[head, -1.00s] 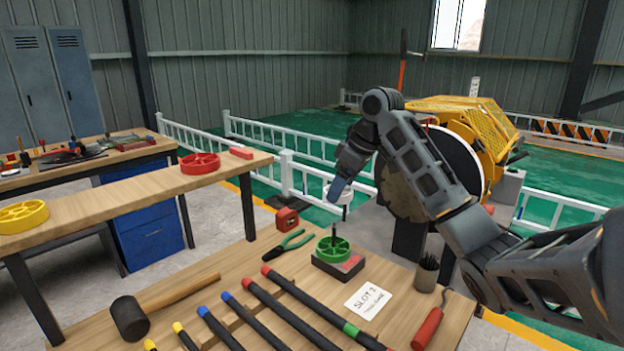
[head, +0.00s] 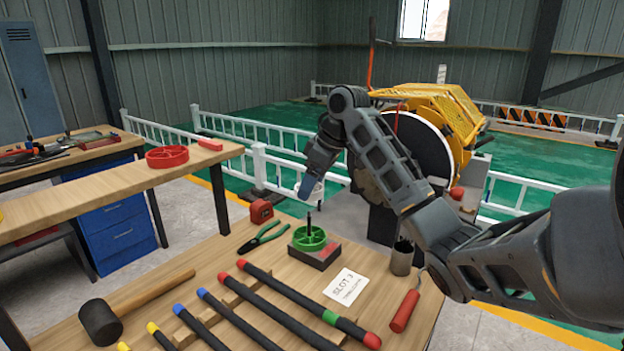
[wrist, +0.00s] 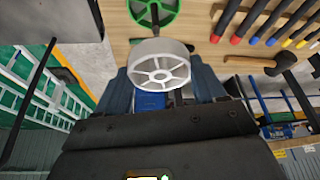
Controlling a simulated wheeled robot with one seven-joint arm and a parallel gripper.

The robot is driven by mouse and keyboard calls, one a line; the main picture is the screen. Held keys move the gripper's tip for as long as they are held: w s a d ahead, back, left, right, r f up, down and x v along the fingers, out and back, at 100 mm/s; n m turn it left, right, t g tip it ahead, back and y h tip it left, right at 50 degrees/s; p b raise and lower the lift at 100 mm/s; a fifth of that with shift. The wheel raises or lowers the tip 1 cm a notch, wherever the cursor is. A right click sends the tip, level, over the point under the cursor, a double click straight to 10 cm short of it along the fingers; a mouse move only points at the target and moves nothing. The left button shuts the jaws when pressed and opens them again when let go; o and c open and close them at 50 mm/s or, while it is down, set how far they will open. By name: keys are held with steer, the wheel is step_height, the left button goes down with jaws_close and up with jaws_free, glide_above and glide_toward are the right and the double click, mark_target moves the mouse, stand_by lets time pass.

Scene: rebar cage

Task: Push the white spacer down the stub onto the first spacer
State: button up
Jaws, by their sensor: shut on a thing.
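The white spacer (wrist: 158,68), a spoked wheel, is held between the fingers of my gripper (wrist: 163,90) in the wrist view. In the head view my gripper (head: 306,190) is above and behind the stub, with the white spacer (head: 318,189) partly hidden behind a finger. The dark upright stub (head: 308,221) rises through the green first spacer (head: 310,238), which sits on a dark block with a red top (head: 315,255). The green spacer also shows at the top of the wrist view (wrist: 169,18). The white spacer is apart from both.
Pliers (head: 263,236) and a red tape measure (head: 261,211) lie left of the block. Colour-tipped bars (head: 290,291), a mallet (head: 100,322), a dark cup (head: 401,259) and a red-handled tool (head: 405,310) are on the bench. A railing and yellow-guarded machine (head: 432,105) stand behind.

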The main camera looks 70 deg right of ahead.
mark_target(316, 188)
steer(key=shift+f+b, duration=0.7)
steer(key=shift+f, duration=0.95)
steer(key=shift+p, duration=0.75)
stand_by(0.5)
steer(key=shift+f+b, duration=2.15)
steer(key=shift+f, duration=2.05)
steer(key=o, duration=1.2)
steer(key=shift+o, duration=0.2)
steer(key=shift+r, duration=0.1)
steer(key=p+v, duration=0.1)
steer(key=v, duration=0.6)
steer(key=shift+r, duration=0.35)
